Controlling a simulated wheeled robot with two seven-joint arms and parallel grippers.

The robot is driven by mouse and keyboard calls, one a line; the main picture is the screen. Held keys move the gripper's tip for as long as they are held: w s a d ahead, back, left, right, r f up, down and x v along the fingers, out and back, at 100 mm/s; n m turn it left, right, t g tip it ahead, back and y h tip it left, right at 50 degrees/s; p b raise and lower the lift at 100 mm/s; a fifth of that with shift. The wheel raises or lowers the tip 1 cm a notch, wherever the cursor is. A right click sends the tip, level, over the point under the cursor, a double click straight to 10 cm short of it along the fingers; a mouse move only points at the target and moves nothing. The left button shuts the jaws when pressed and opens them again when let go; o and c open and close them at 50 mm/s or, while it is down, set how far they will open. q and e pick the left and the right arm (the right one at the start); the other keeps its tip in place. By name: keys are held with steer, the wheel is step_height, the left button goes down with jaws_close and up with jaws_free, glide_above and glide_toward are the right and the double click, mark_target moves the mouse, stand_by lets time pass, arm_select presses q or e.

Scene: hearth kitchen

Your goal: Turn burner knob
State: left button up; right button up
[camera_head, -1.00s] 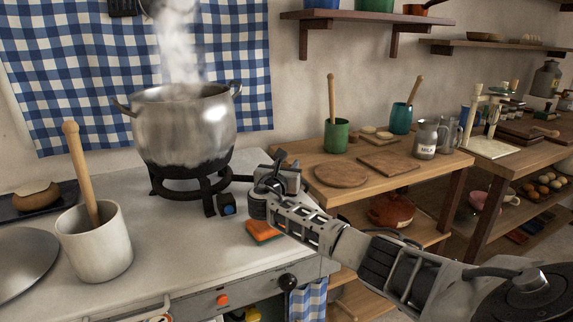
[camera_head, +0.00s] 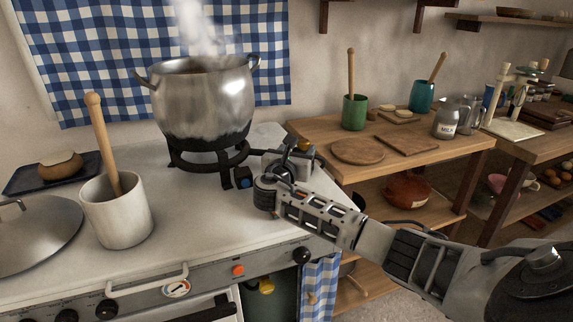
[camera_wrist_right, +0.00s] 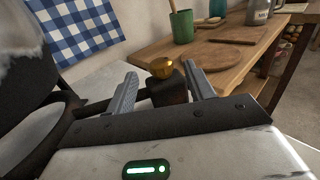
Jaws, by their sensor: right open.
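A black burner stand (camera_head: 205,160) on the white stovetop carries a steaming metal pot (camera_head: 204,103). The blue knob is not visible in the wrist view. My left gripper is not in view.
A white crock (camera_head: 117,212) with a wooden pestle and a metal lid (camera_head: 35,228) occupy the stovetop's left. A wooden table (camera_head: 385,165) with boards and cups stands right.

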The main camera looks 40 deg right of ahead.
steer(key=v, duration=1)
